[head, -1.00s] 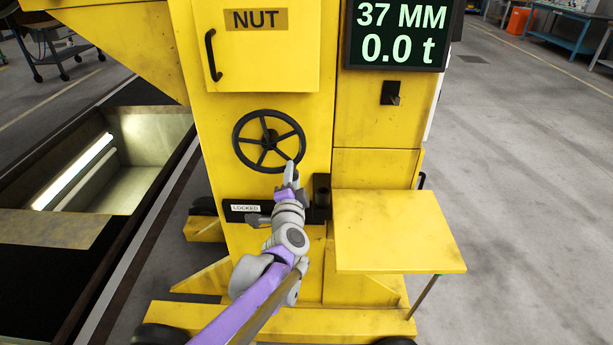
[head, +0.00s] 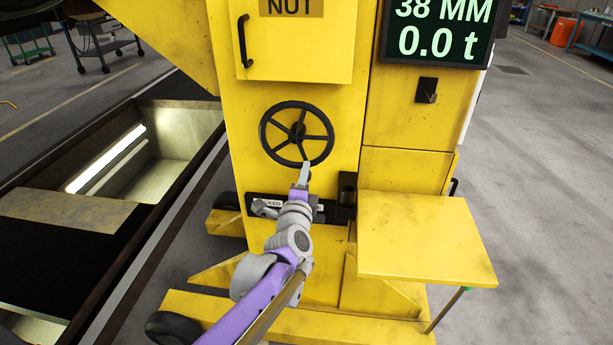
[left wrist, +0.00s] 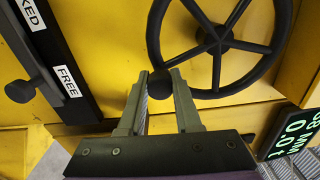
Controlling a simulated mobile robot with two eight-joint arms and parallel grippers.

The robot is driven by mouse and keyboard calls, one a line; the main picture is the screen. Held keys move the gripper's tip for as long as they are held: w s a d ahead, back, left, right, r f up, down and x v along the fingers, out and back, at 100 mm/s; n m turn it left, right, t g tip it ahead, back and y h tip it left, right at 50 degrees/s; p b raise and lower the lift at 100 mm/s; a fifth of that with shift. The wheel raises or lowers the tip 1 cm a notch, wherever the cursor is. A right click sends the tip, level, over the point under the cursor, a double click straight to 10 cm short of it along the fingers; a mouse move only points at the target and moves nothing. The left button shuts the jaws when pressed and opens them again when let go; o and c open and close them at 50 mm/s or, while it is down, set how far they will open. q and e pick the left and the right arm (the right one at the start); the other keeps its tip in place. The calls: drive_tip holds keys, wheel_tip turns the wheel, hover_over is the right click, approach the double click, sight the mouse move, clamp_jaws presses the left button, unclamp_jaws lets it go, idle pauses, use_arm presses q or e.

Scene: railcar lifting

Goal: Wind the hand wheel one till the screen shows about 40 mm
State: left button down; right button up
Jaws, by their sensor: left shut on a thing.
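The black five-spoked hand wheel (head: 298,131) is on the front of the yellow machine, below the NUT door. My left gripper (head: 305,167) is at the bottom of the wheel's rim. In the left wrist view the two fingers (left wrist: 161,78) are closed around a small dark piece at the rim of the wheel (left wrist: 217,40), which looks like its crank grip; the fingers hide part of it. The screen (head: 440,28) reads 38 MM and 0.0 t. A corner of it shows in the left wrist view (left wrist: 293,132). My right gripper is not in view.
A lever plate (left wrist: 58,62) marked LOCKED and FREE, with a dark knob, is just below the wheel, partly behind my arm. A yellow shelf (head: 425,237) juts out at the lower right. A lit pit (head: 170,140) is at the left.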

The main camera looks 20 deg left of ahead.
use_arm(q)
drive_tip(key=c, duration=0.6)
unclamp_jaws()
drive_tip(key=shift+s, duration=0.15)
drive_tip(key=p+v, duration=0.1)
drive_tip(key=v, duration=0.9)
drive_tip(key=shift+s, duration=0.3)
drive_tip(key=shift+d, duration=0.15)
